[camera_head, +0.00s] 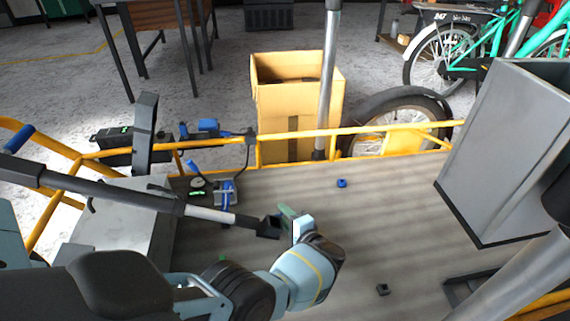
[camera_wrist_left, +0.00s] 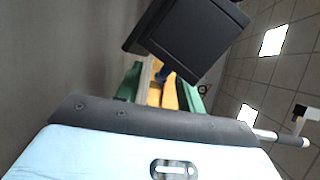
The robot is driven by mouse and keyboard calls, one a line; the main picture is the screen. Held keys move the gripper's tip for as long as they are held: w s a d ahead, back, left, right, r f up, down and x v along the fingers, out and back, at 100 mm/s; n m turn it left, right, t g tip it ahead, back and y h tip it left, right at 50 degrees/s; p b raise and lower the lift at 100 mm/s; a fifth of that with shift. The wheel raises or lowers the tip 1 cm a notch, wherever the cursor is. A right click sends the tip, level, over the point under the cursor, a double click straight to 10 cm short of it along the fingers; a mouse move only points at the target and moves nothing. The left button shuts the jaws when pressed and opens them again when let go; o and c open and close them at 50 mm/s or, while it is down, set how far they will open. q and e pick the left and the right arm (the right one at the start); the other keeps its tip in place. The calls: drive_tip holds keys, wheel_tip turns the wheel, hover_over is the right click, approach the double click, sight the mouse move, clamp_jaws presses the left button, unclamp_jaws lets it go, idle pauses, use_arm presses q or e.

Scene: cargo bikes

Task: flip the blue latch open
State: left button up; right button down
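Several blue parts show, and I cannot tell for sure which is the latch. A blue lever (camera_head: 228,195) sits on a small metal bracket on the left of the cargo bed. A small blue block (camera_head: 342,183) lies on the bed farther right. My left gripper (camera_head: 290,213) is over the bed, beside the black end of a pole (camera_head: 268,228). In the left wrist view its green fingers (camera_wrist_left: 165,90) stand apart, with a dark blue part (camera_wrist_left: 166,76) showing between and beyond them. A black box-shaped part (camera_wrist_left: 195,38) hides much of what lies ahead. My right gripper is out of view.
The cargo bed (camera_head: 330,235) has a yellow rail (camera_head: 390,127) at its far side. A tall grey box (camera_head: 515,150) stands at the right, and a small black block (camera_head: 383,289) lies near the front. A cardboard box (camera_head: 292,95) stands beyond the rail. The bed's middle is mostly clear.

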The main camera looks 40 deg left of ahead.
use_arm(q)
drive_tip(key=shift+d+r, duration=0.1)
drive_tip(key=shift+d, duration=0.1)
drive_tip(key=p+v, duration=0.1)
drive_tip(key=v, duration=0.5)
drive_tip(key=shift+s+d, duration=0.2)
drive_tip(key=shift+d, duration=0.45)
drive_tip(key=shift+r, duration=0.1)
